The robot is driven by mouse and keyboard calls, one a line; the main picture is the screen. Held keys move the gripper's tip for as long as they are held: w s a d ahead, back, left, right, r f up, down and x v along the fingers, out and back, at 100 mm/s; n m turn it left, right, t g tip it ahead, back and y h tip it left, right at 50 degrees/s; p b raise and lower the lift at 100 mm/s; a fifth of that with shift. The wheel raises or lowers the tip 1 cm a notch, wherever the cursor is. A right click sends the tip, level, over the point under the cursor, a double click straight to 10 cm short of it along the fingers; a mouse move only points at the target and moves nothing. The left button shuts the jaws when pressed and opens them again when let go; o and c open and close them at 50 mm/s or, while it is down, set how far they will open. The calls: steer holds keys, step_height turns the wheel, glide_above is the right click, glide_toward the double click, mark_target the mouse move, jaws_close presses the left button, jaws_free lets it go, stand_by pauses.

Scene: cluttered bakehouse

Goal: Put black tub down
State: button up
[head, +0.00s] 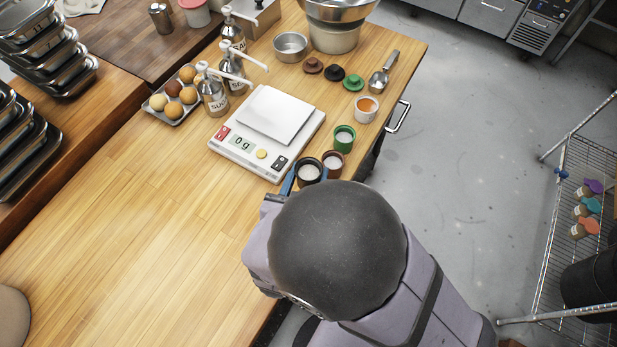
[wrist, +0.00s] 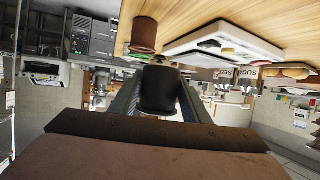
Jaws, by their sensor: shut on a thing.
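The black tub (head: 310,172) is upright with white contents, near the front right edge of the wooden worktop. My gripper (head: 306,179) is shut on it, with a blue finger showing at its left side; my wrist hides the rest. In the wrist view, which is upside down, the black tub (wrist: 160,90) sits between my fingers (wrist: 158,98). I cannot tell whether its base touches the worktop. The brown tub (head: 333,164) is close at its right and also shows in the wrist view (wrist: 143,35). The green tub (head: 344,140) is behind the brown one.
A white scale (head: 261,150) reading 0 g stands just behind the black tub. Brown (head: 312,65), black (head: 335,73) and green (head: 353,84) lids lie farther back, near a metal scoop (head: 382,76) and a white cup (head: 366,109). The worktop's left front is clear.

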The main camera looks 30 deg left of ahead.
steer(key=w+a+b, duration=0.1)
steer(key=w+a, duration=0.1)
steer(key=a, duration=0.1)
steer(key=w+a+b, duration=0.2)
steer(key=a, duration=0.1)
steer(key=w+a+b, duration=0.1)
steer(key=w+a, duration=0.2)
steer(key=a, duration=0.1)
steer(key=shift+f+b, duration=0.35)
steer(key=shift+f, duration=0.05)
step_height(320, 180, up, 6)
steer(key=b, duration=0.3)
glide_above(286, 118)
steer(key=shift+n+y, duration=0.4)
steer(key=shift+f, duration=5.1)
steer(key=shift+f, duration=0.15)
steer(key=o, duration=1)
steer(key=shift+o, duration=0.2)
